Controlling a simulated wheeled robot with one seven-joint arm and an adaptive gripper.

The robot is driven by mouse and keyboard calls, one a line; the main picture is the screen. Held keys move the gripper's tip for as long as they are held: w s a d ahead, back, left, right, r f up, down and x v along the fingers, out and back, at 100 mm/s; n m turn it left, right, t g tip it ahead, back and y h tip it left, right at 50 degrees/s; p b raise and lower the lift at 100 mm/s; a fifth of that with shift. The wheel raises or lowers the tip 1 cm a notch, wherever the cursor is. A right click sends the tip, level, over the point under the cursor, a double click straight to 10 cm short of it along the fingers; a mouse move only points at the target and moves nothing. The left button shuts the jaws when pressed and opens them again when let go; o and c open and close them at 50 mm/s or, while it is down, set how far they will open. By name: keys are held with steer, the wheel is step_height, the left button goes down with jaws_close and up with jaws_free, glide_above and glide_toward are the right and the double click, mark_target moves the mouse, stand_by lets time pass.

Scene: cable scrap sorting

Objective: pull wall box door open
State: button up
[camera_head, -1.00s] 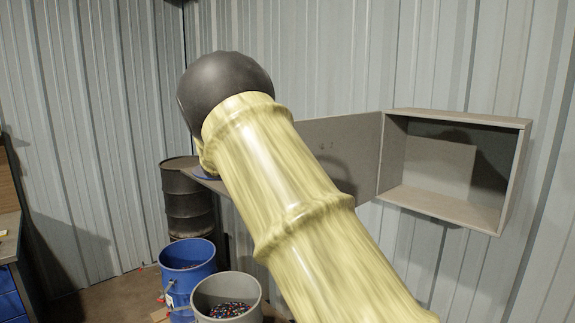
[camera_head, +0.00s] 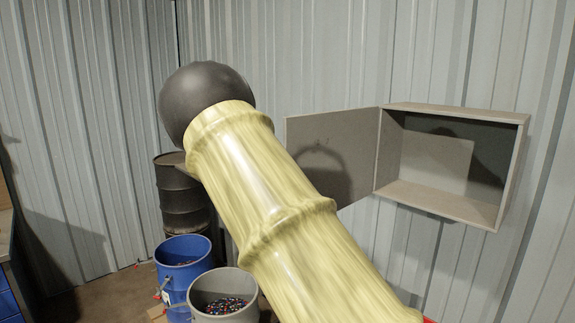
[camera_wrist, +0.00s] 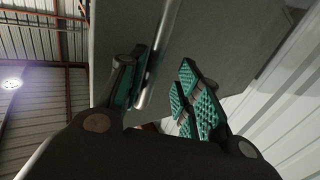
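The grey wall box (camera_head: 455,205) hangs on the corrugated wall at the right of the head view, and its front is open. Its door (camera_head: 345,135) is swung out to the left from the box's left side, and the inside shows empty. In the wrist view, a grey panel that looks like the door (camera_wrist: 215,35) fills the upper middle. A metal bar handle (camera_wrist: 154,68) runs along it. My gripper (camera_wrist: 160,92) has its green-padded fingers apart. The bar lies between them, close to the left finger and clear of the right one. My arm hides the gripper in the head view.
A dark drum (camera_head: 184,200) stands in the corner. A blue bucket (camera_head: 184,272) and a grey bucket (camera_head: 222,291) with colourful bits stand on the floor in front of it. A bench with blue drawers (camera_head: 8,290) is at the left edge.

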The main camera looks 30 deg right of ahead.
steer(key=shift+a, duration=0.15)
steer(key=v, duration=0.7)
steer(key=shift+w+a, duration=0.2)
steer(key=shift+w, duration=0.05)
steer(key=shift+d, duration=0.1)
stand_by(0.4)
